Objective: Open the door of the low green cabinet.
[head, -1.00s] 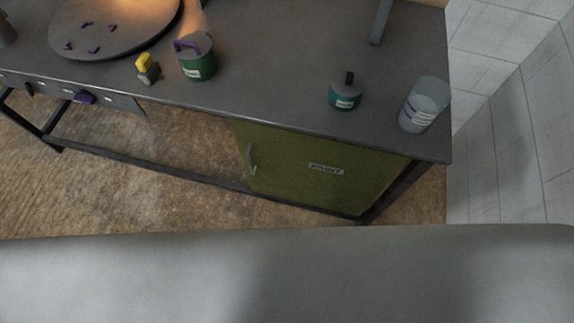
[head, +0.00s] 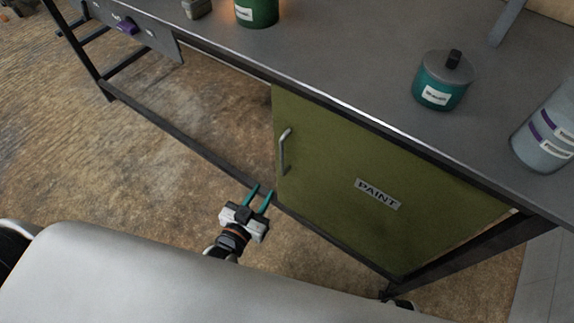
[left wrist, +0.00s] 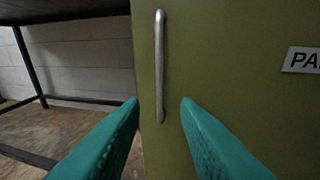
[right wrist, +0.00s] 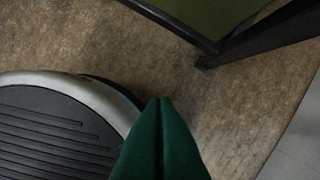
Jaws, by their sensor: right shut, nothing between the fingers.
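The low green cabinet door (head: 370,170) is under the workbench, flat in its frame, with a "PAINT" label (head: 378,194). Its silver vertical handle (head: 284,151) is near the door's left edge, and it also shows in the left wrist view (left wrist: 160,66). My left gripper (head: 260,190) is open and empty, just below and in front of the handle. In the left wrist view its teal fingers (left wrist: 160,103) are spread to either side of the handle's lower end, which appears ahead of them. My right gripper (right wrist: 160,100) is shut and empty above the floor; a corner of green (right wrist: 205,15) shows beyond it.
A dark leg (right wrist: 250,40) stands by the cabinet's right side. The brown floor (head: 130,165) left of the cabinet is clear.

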